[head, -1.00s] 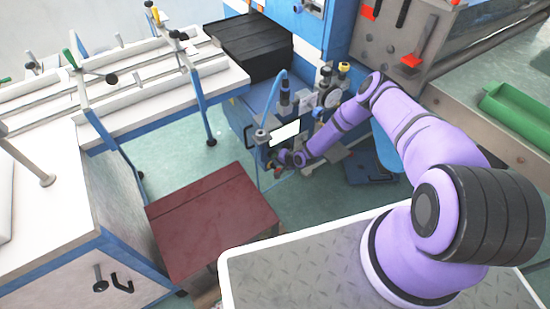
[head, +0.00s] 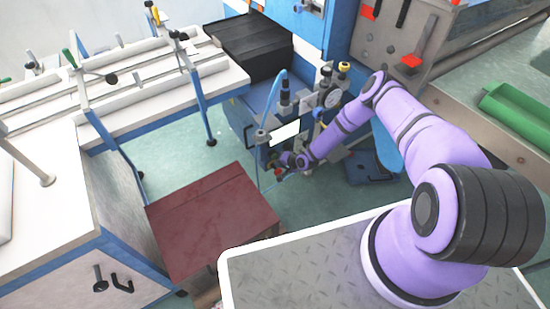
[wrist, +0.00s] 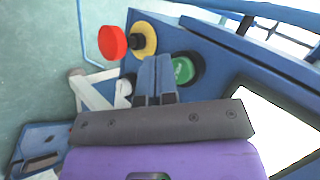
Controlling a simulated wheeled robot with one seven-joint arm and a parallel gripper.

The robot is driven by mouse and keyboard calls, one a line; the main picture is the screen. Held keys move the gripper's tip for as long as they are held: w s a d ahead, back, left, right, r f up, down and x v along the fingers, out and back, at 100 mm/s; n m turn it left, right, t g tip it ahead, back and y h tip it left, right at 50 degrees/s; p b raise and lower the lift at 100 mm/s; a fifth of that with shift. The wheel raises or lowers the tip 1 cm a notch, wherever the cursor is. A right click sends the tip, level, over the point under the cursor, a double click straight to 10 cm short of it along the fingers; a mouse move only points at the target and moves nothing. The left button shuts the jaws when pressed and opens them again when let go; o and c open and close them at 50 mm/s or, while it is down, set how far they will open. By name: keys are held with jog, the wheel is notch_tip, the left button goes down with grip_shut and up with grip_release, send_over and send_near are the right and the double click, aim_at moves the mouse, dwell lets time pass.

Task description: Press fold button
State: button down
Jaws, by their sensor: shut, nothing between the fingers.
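My gripper (wrist: 156,68) is shut and empty in the wrist view, its fingertips together just left of a green button (wrist: 183,70) on a blue control panel (wrist: 225,70). The fingers overlap the view near the button's left edge; I cannot tell whether they touch it. A red mushroom button (wrist: 113,43) with a yellow collar (wrist: 145,39) sits up and left of the fingers. No label for the fold button is readable. In the head view my gripper (head: 287,162) is small and close to the machine's control box (head: 264,152).
A white panel (wrist: 270,130) lies right of the gripper in the wrist view. In the head view, a dark red table (head: 210,222) stands left of the arm, and gauges and valves (head: 330,98) stand close behind it. Green floor is open between them.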

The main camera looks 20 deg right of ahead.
jog(key=shift+s+d, duration=0.25)
jog(key=shift+s, duration=0.55)
jog(key=shift+s+d, duration=0.25)
jog(key=shift+s, duration=0.55)
jog(key=shift+s+d, duration=0.25)
jog(key=shift+s, duration=0.55)
